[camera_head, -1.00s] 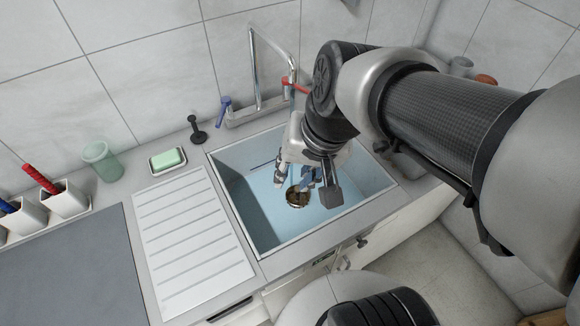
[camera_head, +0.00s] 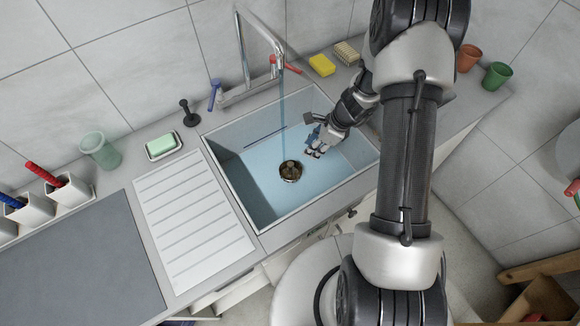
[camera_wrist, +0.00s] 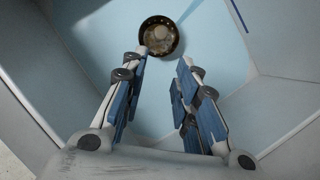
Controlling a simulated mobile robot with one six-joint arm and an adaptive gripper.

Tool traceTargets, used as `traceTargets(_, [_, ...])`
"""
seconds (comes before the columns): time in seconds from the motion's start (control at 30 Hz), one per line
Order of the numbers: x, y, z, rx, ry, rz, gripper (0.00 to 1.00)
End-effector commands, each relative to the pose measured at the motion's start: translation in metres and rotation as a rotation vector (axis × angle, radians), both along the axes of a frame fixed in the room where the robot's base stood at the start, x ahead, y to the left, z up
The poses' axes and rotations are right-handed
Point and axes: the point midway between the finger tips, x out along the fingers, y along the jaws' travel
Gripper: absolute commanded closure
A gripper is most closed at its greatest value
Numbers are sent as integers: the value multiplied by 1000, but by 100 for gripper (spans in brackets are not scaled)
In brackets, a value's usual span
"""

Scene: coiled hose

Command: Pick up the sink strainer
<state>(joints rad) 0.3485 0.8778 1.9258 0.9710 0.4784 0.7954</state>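The sink strainer (camera_head: 290,170) is a round, brassy-brown metal piece on the floor of the light-blue sink basin (camera_head: 250,205). In the wrist view the strainer (camera_wrist: 160,36) shows at the top centre, beyond the fingertips. My gripper (camera_head: 317,146) is inside the basin at its back right, up and to the right of the strainer and apart from it. The wrist view shows the blue-padded fingers of the gripper (camera_wrist: 163,66) spread, with only bare sink floor between them.
A thin bluish stream (camera_head: 283,112) falls from the faucet (camera_head: 242,45) near the strainer. A dark thin rod (camera_head: 265,139) lies at the basin's back. A yellow sponge (camera_head: 322,65) and cups (camera_head: 467,58) stand behind right. The drainboard (camera_head: 192,215) is clear.

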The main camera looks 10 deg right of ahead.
Motion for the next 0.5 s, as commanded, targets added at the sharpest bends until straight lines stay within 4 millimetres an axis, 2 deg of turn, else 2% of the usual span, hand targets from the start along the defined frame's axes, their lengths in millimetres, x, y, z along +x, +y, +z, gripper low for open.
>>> traceTargets(0.3, [10, 24, -66, 1, 4, 4, 72])
traceTargets(0.5, [17, 37, -98, 0, 2, 5, 72])
